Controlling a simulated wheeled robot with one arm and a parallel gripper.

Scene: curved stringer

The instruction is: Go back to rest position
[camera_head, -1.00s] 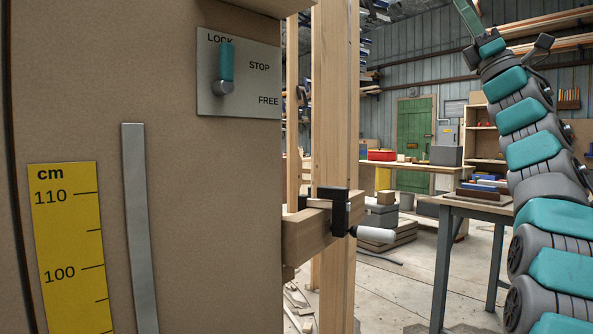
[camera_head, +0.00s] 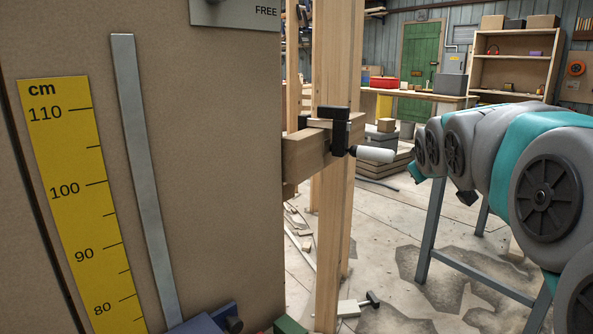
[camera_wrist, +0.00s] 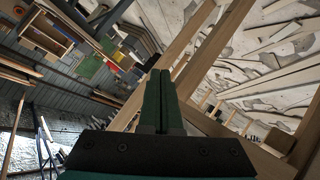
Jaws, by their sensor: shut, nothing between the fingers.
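My arm reaches in from the right edge of the head view, its grey and teal links bent forward and level. My gripper (camera_head: 415,174) is at the far end of it, small and partly hidden by the links, in front of the workbench area. In the wrist view my gripper (camera_wrist: 160,74) shows two dark green fingers pressed side by side, with nothing between them. The wrist view is tilted, with timber posts (camera_wrist: 215,60) beyond the fingers. The gripper appears clear of the clamp's white handle (camera_head: 375,155), though depth is hard to judge.
A brown panel with a yellow cm scale (camera_head: 78,190) and a metal strip (camera_head: 143,170) fills the left. A black clamp (camera_head: 339,130) grips a timber beam (camera_head: 305,155). A grey-legged table (camera_head: 430,230) stands under my arm. Open floor (camera_head: 390,250) lies between.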

